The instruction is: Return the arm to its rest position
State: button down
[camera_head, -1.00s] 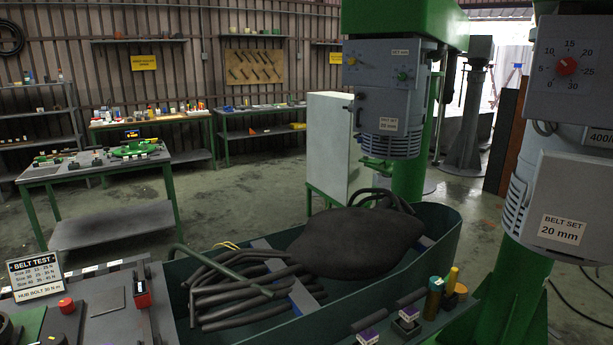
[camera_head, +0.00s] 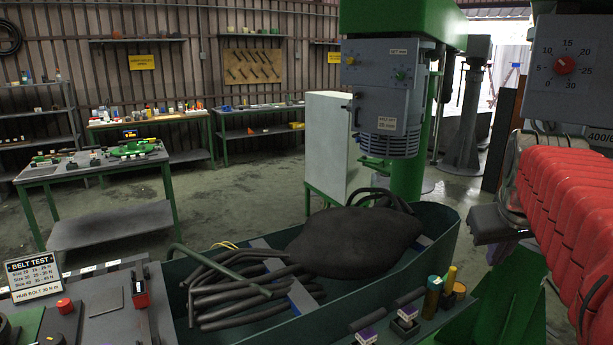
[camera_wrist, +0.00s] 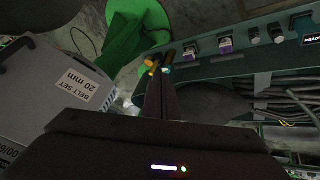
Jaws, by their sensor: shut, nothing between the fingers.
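My gripper (camera_wrist: 160,82) shows in the wrist view as two dark fingers pressed together, with nothing between them. It points towards the bench edge with the yellow and teal handles (camera_wrist: 165,65); how far it is from them I cannot tell. In the head view a red ribbed sleeve, which looks like my arm, comes in at the right edge. The gripper's fingers cannot be made out there.
The grey machine housing (camera_wrist: 75,85) with a "BELT SET 20 mm" label is left of my gripper in the wrist view. A green trough (camera_head: 390,285) holds dark rods (camera_head: 235,290) and a black rounded bundle (camera_head: 355,240). Open floor (camera_head: 240,200) lies behind it.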

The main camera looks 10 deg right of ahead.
jog(key=s+a+f+n+y, duration=0.1)
jog(key=a+f, duration=0.4)
jog(key=a, duration=0.5)
jog(key=s+a+f+n+y, duration=0.1)
jog(key=s+a+f, duration=0.3)
jog(key=a, duration=0.6)
jog(key=s+a+f+n+y, duration=0.1)
jog(key=s+a+f+y, duration=0.1)
jog(key=a+f, duration=0.4)
jog(key=a, duration=0.4)
jog(key=shift+s+n+t, duration=0.2)
jog(key=shift+n+t, duration=0.1)
